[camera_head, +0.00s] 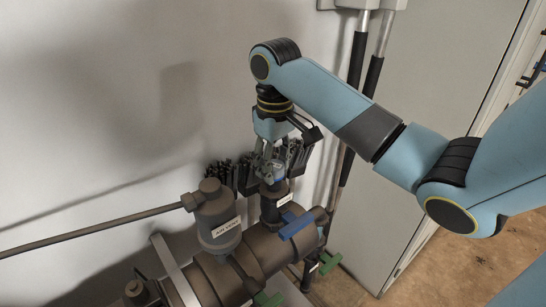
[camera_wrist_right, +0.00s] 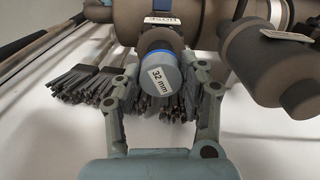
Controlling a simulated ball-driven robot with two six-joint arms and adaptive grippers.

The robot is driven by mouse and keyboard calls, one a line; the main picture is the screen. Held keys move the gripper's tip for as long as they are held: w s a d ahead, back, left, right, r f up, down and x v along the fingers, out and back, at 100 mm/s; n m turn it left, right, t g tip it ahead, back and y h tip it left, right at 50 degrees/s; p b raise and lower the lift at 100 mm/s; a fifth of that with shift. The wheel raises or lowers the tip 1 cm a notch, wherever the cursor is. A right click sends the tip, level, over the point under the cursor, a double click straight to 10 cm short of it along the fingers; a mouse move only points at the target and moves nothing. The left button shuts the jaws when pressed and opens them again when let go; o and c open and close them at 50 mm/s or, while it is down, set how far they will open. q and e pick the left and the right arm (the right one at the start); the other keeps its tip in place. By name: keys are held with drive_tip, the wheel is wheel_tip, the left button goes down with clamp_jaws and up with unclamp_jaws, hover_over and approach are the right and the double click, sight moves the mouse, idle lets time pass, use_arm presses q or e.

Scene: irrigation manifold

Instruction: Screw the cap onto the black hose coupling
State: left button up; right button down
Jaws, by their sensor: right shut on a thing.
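The black hose coupling (camera_head: 272,207) stands upright on the pipe manifold and carries a white label. In the right wrist view the coupling (camera_wrist_right: 152,15) shows behind the cap, with a label reading HOSE. The grey-blue cap (camera_wrist_right: 160,76), marked 32 mm, sits in line with the coupling, with a blue ring at its far edge. My right gripper (camera_head: 271,168) points down over the coupling, and its fingers (camera_wrist_right: 160,72) are shut on the cap from both sides. I cannot tell how far the cap is on the thread. My left gripper is not in view.
A grey air vent (camera_head: 217,222) stands close left of the coupling. A blue valve handle (camera_head: 296,224) sits just right of it, with green handles (camera_head: 329,263) lower down. Several dark brushes (camera_wrist_right: 75,80) are close behind the gripper. A grey door (camera_head: 425,100) is at the right.

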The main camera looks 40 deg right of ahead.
drive_tip(key=m, duration=0.4)
drive_tip(key=shift+s+f+m, duration=0.15)
drive_tip(key=shift+s+m, duration=0.1)
drive_tip(key=shift+m, duration=0.05)
drive_tip(key=c, duration=1.1)
unclamp_jaws()
drive_tip(key=o, duration=0.5)
drive_tip(key=shift+s+r, duration=0.2)
drive_tip(key=shift+s, duration=0.05)
drive_tip(key=shift+c, duration=0.2)
drive_tip(key=shift+w, duration=0.15)
drive_tip(key=shift+o, duration=1.1)
drive_tip(key=shift+w, duration=0.1)
drive_tip(key=shift+r, duration=0.15)
drive_tip(key=shift+r, duration=2.35)
